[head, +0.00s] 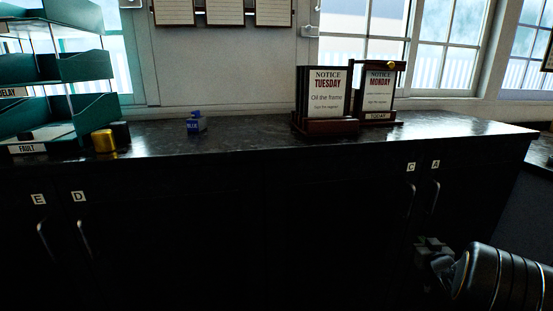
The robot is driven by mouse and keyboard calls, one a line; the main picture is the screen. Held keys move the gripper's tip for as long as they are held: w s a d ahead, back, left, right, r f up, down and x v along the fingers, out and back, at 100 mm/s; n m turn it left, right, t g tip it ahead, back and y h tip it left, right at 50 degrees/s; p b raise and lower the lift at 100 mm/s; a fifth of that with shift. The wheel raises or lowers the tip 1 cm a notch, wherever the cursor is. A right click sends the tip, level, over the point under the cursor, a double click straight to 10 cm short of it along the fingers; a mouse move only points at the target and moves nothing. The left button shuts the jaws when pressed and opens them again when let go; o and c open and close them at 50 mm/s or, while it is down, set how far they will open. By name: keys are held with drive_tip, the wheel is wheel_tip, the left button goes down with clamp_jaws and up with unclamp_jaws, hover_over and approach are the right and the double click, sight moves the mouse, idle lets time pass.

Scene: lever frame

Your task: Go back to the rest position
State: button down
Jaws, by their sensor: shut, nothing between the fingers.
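My gripper (428,249) shows at the lower right of the head view, in front of the dark cabinet doors and below the counter top. It is small and dark in the picture, and its fingers look closed with nothing held. My arm's dark rounded link runs from it to the right edge. No object touches the gripper as far as I can see.
The dark counter (250,140) holds teal trays (85,66), a yellow item (103,141), a blue item (194,123) and notice holders reading Tuesday (327,95) and Monday (377,90). Cabinet doors with handles (410,199) lie below. The counter's middle is mostly clear.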

drive_tip(key=s+a+r+m+g+h+p, duration=0.1)
drive_tip(key=s+a+r+g+p, duration=0.15)
drive_tip(key=a+r+p, duration=0.4)
drive_tip(key=s+a+r+g+p, duration=0.2)
drive_tip(key=a+r+g+p, duration=0.15)
drive_tip(key=a+r, duration=0.6)
drive_tip(key=s+a+r+n+g+y+p, duration=0.1)
drive_tip(key=s+a+r+g+y+p, duration=0.1)
drive_tip(key=s+a+r+p, duration=0.3)
drive_tip(key=s+a+r+n+g+y+p, duration=0.1)
drive_tip(key=s+a+r+g+p, duration=0.3)
drive_tip(key=s+a, duration=0.6)
drive_tip(key=s+r+p, duration=0.2)
drive_tip(key=s+p, duration=0.1)
drive_tip(key=s, duration=0.2)
drive_tip(key=shift+s+a+r+y, duration=0.15)
drive_tip(key=shift+a+r+y, duration=0.1)
drive_tip(key=shift+a+y, duration=0.15)
drive_tip(key=shift+d, duration=0.1)
